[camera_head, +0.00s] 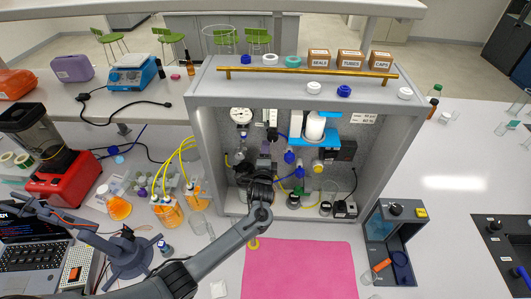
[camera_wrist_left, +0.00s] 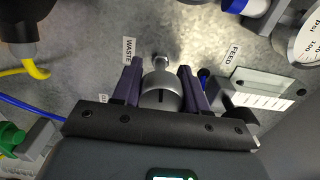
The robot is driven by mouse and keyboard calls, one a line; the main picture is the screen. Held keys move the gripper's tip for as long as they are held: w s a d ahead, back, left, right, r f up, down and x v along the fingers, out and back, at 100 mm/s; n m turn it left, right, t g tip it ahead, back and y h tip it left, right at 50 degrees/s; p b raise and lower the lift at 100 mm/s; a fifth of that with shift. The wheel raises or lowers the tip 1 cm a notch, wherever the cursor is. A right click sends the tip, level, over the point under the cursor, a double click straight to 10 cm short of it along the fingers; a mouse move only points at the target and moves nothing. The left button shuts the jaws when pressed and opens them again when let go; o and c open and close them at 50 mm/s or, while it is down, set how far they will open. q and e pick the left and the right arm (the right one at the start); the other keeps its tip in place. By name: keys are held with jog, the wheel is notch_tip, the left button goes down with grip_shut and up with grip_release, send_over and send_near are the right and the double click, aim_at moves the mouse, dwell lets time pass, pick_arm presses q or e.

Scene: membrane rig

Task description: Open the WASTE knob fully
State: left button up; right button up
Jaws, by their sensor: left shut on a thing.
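The WASTE knob (camera_wrist_left: 160,94) is a round grey metal knob with a dark slot line on its face, mounted on the grey panel beside a white WASTE label (camera_wrist_left: 129,50). The slot line runs roughly upright in the left wrist view. My left gripper (camera_wrist_left: 161,68) has its two purple fingers on either side of the knob and is shut on it. In the head view my left gripper (camera_head: 265,160) reaches into the rig's grey cabinet (camera_head: 205,160), and the arm hides the knob there. My right gripper is in neither view.
A FEED label (camera_wrist_left: 234,54) and a white gauge (camera_wrist_left: 305,40) sit to the right on the panel. Yellow and blue tubes (camera_wrist_left: 25,72) run at the left. Flasks of orange liquid (camera_head: 165,212) stand left of the cabinet. A pink mat (camera_head: 300,272) lies clear in front.

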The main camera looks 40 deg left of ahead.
pick_arm(q)
jog(key=n, duration=0.3)
jog(key=shift+n+b, duration=0.35)
jog(key=shift+n, duration=0.05)
jog(key=n+b, duration=0.1)
jog(key=n, duration=0.3)
jog(key=n+b, duration=0.2)
jog(key=n, duration=0.2)
jog(key=shift+n, duration=0.4)
jog(key=shift+a+n+b, duration=0.1)
jog(key=shift+n+b, duration=0.4)
jog(key=shift+n, duration=1.2)
jog(key=shift+r, duration=0.1)
jog(key=o, duration=1.1)
jog(key=shift+c, duration=0.2)
